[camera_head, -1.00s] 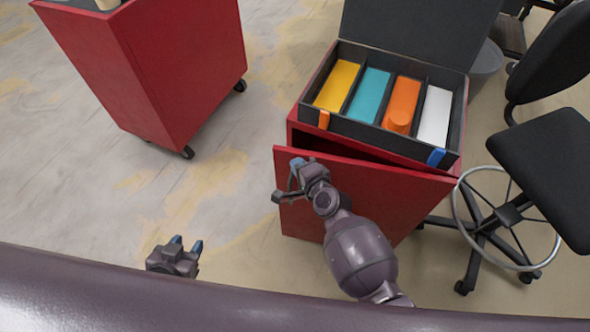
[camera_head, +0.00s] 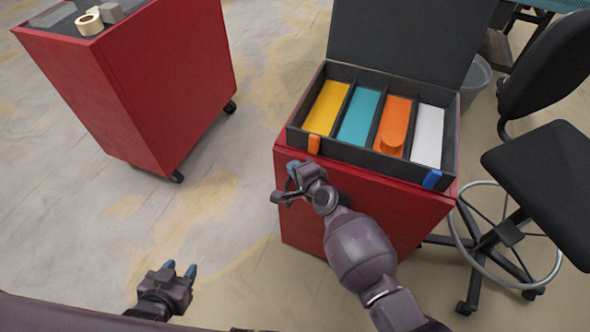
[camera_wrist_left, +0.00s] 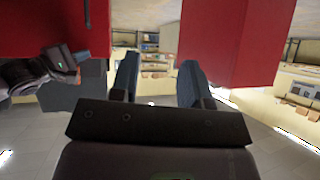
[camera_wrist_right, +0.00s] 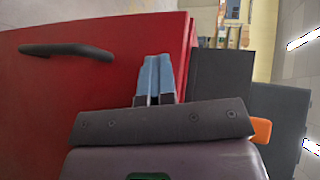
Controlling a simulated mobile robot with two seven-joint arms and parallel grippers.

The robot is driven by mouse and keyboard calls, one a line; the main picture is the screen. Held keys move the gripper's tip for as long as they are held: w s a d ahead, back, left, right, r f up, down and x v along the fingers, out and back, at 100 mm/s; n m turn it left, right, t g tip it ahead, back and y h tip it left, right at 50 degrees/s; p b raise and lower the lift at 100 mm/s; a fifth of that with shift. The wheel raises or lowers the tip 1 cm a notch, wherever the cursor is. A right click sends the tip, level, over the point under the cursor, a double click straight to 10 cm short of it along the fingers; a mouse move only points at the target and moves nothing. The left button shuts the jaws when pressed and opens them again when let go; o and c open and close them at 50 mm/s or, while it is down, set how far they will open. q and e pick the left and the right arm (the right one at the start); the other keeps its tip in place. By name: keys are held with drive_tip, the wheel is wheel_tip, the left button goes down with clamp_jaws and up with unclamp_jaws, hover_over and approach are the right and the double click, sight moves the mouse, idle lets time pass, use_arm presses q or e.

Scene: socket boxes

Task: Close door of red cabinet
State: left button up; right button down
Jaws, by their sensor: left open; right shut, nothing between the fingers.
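The red cabinet (camera_head: 283,145) stands right of centre in the head view, under an open black box. Its front door (camera_head: 408,207) now lies about flush with the body, with no clear gap along the top. The right wrist view shows the red door face (camera_wrist_right: 95,85) with a dark handle (camera_wrist_right: 68,50). My right gripper (camera_head: 292,170) is shut and empty, at the door's upper left; its fingers (camera_wrist_right: 157,62) overlap the door's edge in the wrist view. I cannot tell whether they touch. My left gripper (camera_head: 180,268) is open and empty, low over the floor.
The black box (camera_head: 312,140) holds several coloured pieces in compartments. Another red cabinet (camera_head: 150,85) on wheels stands at the upper left. A black office chair (camera_head: 545,170) stands close on the right. Floor between the cabinets is clear.

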use_arm(q)
drive_tip(key=shift+a, duration=0.1)
use_arm(e)
drive_tip(key=shift+w+d+r, duration=0.35)
drive_tip(key=shift+w+r, duration=0.1)
drive_tip(key=shift+w, duration=0.15)
drive_tip(key=shift+s+d+r+p, duration=0.15)
drive_tip(key=shift+s+d+p, duration=0.2)
drive_tip(key=shift+s+p, duration=0.05)
use_arm(q)
drive_tip(key=shift+w+a+r+p, duration=0.1)
drive_tip(key=shift+w+r+p, duration=0.05)
drive_tip(key=shift+r+p, duration=0.75)
use_arm(e)
drive_tip(key=s+f+v, duration=0.1)
drive_tip(key=v, duration=0.9)
drive_tip(key=shift+a, duration=0.45)
use_arm(q)
drive_tip(key=shift+f, duration=0.1)
